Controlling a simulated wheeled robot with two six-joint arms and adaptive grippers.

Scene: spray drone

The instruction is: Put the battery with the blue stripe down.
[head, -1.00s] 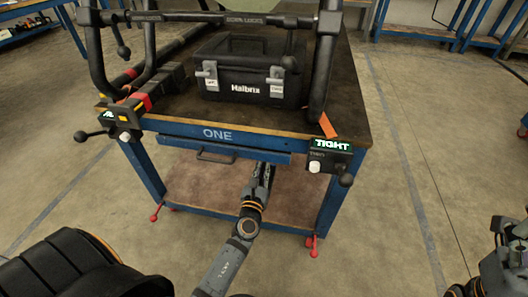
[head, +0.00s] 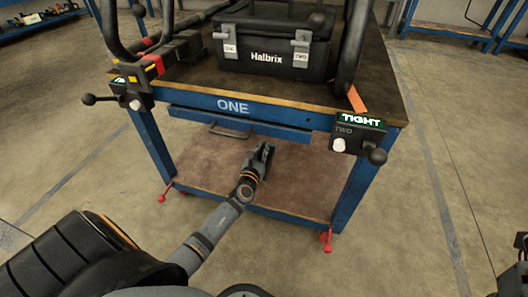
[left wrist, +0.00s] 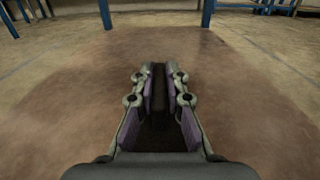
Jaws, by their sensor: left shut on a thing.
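My left gripper (head: 264,155) reaches forward over the lower shelf (head: 215,165) of the blue table, below its drawer. It also shows in the left wrist view (left wrist: 159,75), its purple-padded fingers shut on a dark block (left wrist: 158,98). The block looks like the battery, but no blue stripe is visible and the fingers hide much of it. The shelf fills most of the left wrist view; I cannot tell whether the block touches it. Only a sliver of my right arm shows at the right edge of the head view, too little to judge its gripper.
A black Halbrix case (head: 270,50) stands on the tabletop (head: 365,80). The drawer marked ONE (head: 240,120) overhangs the shelf. Lever clamps stick out at the front corners, the right one (head: 358,135) reading TIGHT. Blue legs frame the shelf, which is bare around the gripper.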

